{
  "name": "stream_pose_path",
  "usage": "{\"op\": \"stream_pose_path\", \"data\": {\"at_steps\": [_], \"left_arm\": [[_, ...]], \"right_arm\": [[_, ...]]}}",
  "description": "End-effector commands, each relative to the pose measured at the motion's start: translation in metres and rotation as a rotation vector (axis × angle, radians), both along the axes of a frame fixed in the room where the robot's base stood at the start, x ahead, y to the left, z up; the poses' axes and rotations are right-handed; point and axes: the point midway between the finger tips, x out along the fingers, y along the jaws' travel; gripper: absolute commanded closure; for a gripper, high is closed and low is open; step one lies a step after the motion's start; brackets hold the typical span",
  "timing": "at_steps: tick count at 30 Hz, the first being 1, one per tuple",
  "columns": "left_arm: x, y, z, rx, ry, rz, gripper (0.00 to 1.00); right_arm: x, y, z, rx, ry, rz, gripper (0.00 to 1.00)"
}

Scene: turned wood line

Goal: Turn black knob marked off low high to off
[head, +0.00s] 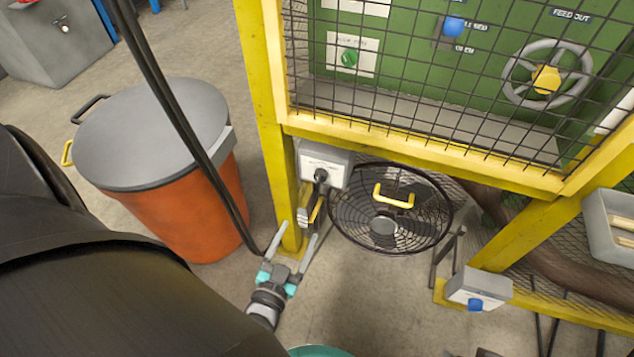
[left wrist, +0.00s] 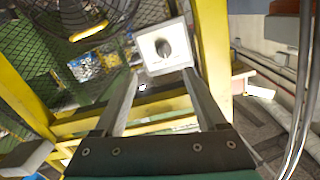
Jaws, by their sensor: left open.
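The black knob (head: 321,175) is on the front of a light grey control box (head: 335,157) fixed to the yellow frame, just left of a round fan. In the left wrist view the knob (left wrist: 163,48) faces the camera on the pale box face; its pointer setting is too small to read. My left gripper (head: 299,233) is open and empty, below and a little left of the box in the head view. In the left wrist view its fingertips (left wrist: 160,72) are spread, with the knob just beyond the gap between them. My right gripper is not in view.
The black fan (head: 383,228) with a yellow handle stands right of the box. A yellow post (head: 262,110) and mesh guard are close by. A grey-lidded orange bin (head: 195,215) stands left. A small box with a blue button (head: 474,303) is lower right.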

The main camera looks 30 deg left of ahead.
Motion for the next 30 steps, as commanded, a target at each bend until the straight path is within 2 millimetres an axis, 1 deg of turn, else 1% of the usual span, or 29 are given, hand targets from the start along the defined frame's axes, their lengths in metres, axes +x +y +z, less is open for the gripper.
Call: {"op": "stream_pose_path", "data": {"at_steps": [4, 7, 11, 18, 23, 30], "left_arm": [[0.002, 0.004, 0.006, 0.02, -0.047, 0.014, 0.26], [0.012, 0.007, 0.007, 0.022, -0.052, 0.015, 0.26], [0.034, 0.012, 0.007, 0.021, -0.053, 0.015, 0.26], [0.077, 0.023, 0.006, 0.02, -0.051, 0.014, 0.26], [0.102, 0.028, 0.006, 0.02, -0.05, 0.014, 0.26], [0.121, 0.033, 0.006, 0.02, -0.047, 0.014, 0.26]], "right_arm": [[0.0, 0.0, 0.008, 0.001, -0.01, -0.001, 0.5], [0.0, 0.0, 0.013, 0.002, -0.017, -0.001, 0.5], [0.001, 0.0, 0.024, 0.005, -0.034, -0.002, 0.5], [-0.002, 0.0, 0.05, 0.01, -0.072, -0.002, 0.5], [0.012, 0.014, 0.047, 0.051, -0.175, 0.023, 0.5], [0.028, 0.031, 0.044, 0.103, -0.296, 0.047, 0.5]]}}
